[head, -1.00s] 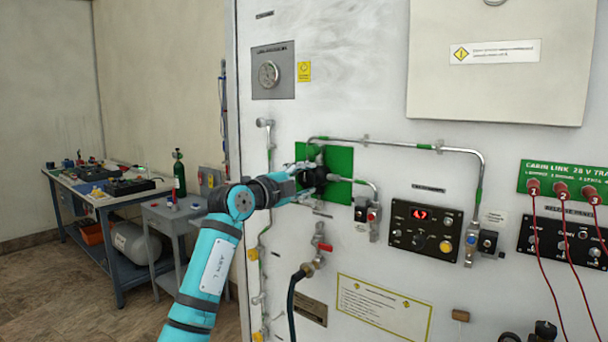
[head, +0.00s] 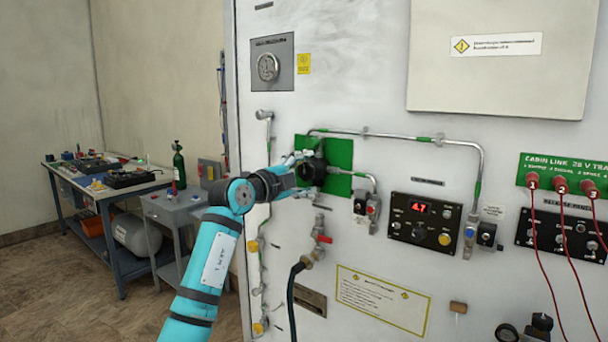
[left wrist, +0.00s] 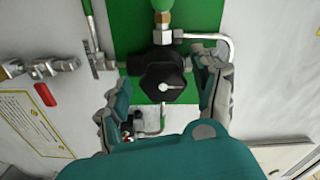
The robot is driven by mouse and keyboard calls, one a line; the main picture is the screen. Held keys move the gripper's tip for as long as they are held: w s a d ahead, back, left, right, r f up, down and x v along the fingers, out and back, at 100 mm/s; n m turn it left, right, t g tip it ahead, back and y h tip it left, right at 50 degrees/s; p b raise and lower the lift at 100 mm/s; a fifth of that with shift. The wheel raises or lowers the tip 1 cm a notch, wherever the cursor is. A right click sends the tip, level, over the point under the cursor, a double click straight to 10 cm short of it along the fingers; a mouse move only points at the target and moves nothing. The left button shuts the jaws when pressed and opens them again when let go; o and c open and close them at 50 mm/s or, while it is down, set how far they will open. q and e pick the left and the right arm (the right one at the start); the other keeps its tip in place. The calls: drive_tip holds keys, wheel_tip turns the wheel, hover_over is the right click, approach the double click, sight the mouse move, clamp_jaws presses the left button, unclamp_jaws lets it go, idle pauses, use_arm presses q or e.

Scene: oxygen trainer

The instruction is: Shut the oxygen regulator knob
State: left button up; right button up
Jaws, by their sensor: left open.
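The black oxygen regulator knob (left wrist: 163,82) has a lobed rim and a white pointer line. In the left wrist view the pointer runs from the knob's middle towards the right. The knob sits in front of a green panel (left wrist: 128,42) on the white wall; in the head view the dark knob (head: 312,173) is partly covered by my gripper. My left gripper (left wrist: 160,92) is open, with one finger left of the knob and one right of it. A gap shows on the left; I cannot tell whether the right finger touches. My right gripper is not in view.
Metal pipes (head: 420,142) run from the green panel to other fittings. A red-handled valve (head: 322,240) with a hose is below. A control panel (head: 425,222) with a lit red display is to the right. A workbench (head: 120,210) stands at the left.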

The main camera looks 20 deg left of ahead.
use_arm(q)
drive_tip(key=shift+s, duration=0.1)
drive_tip(key=v, duration=0.8)
idle(0.4)
